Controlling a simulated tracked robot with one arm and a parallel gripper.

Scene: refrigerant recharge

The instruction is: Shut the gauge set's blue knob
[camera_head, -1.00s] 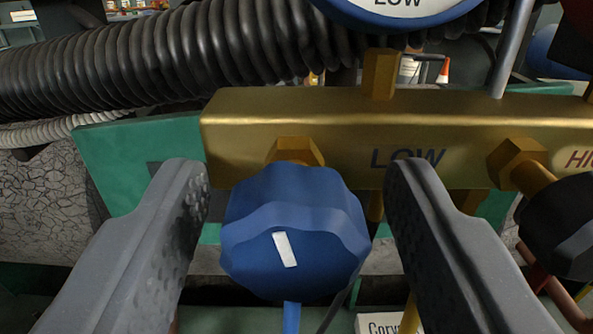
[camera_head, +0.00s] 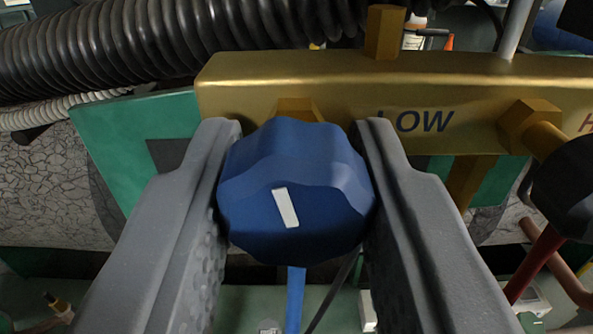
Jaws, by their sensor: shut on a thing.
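The gauge set's blue knob (camera_head: 293,190) sits in the middle of the view, on the front of the brass manifold (camera_head: 330,88) below and left of the word LOW. A white mark on its face stands near upright, its top leaning slightly left. My gripper (camera_head: 296,150) has one finger on each side of the knob and is shut on it. A blue hose (camera_head: 295,300) hangs below the knob. The knob's stem is hidden behind it.
A thick black corrugated hose (camera_head: 150,45) crosses the upper left. A green panel (camera_head: 110,140) stands behind the manifold. A red hose (camera_head: 535,262) hangs at lower right.

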